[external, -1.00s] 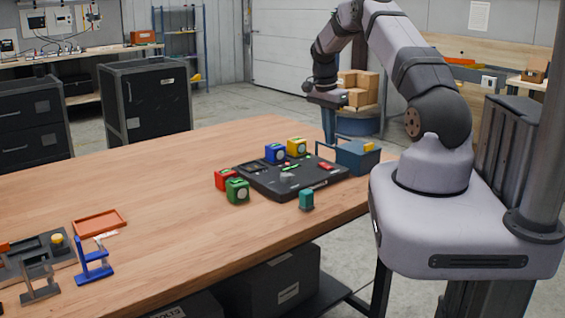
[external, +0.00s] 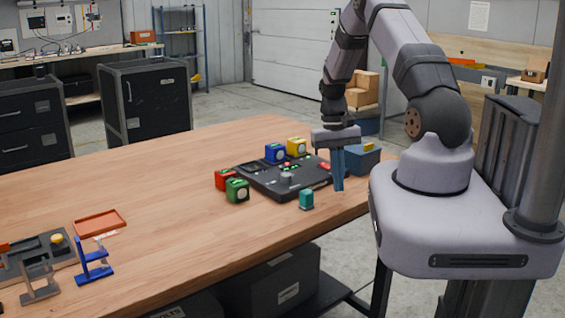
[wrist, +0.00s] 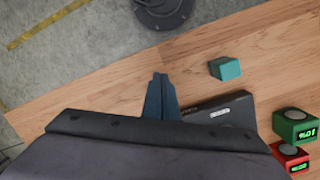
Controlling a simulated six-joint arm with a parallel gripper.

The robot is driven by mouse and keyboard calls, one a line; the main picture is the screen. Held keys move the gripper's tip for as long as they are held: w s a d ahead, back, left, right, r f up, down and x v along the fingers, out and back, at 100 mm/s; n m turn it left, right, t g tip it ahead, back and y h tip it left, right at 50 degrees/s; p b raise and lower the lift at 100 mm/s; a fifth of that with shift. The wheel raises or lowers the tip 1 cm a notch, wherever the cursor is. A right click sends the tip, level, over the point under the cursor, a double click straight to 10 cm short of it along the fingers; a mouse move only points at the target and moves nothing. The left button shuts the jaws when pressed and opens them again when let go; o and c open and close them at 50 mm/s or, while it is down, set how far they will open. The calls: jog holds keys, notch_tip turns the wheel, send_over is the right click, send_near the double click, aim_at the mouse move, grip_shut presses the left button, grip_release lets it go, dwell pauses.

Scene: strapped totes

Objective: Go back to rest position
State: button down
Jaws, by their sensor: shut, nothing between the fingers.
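My gripper (external: 338,171) points down over the right end of the wooden table in the external view, with its blue fingers together and nothing between them. It hangs in front of the blue-grey tote (external: 363,160), hiding part of it, and right of the black panel (external: 300,187). In the wrist view the shut fingers (wrist: 158,92) show in the middle, with the black panel (wrist: 238,110) partly hidden behind the gripper body. A teal block (external: 306,199) stands on the table left of the fingers; it also shows in the wrist view (wrist: 225,68).
Red (external: 222,179), green (external: 237,190), blue (external: 275,152) and yellow (external: 297,146) blocks stand around the panel. An orange tray (external: 100,222) and a blue stand (external: 93,264) are at the far left. The middle of the table (external: 160,190) is clear.

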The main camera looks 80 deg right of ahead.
jog(key=w+a+r+n, duration=0.3)
jog(key=a+r+n, duration=0.15)
jog(key=a, duration=0.85)
jog(key=w+a+r+n+t+h, duration=0.1)
jog(key=w+a+r+n, duration=0.4)
jog(key=a, duration=0.8)
jog(key=a+r+n, duration=0.3)
jog(key=a+n, duration=0.3)
jog(key=a, duration=0.6)
notch_tip(320, 180, down, 16)
jog(key=b, duration=1.6)
jog(key=shift+w+a, duration=0.15)
jog(key=shift+w, duration=0.05)
jog(key=shift+m, duration=0.25)
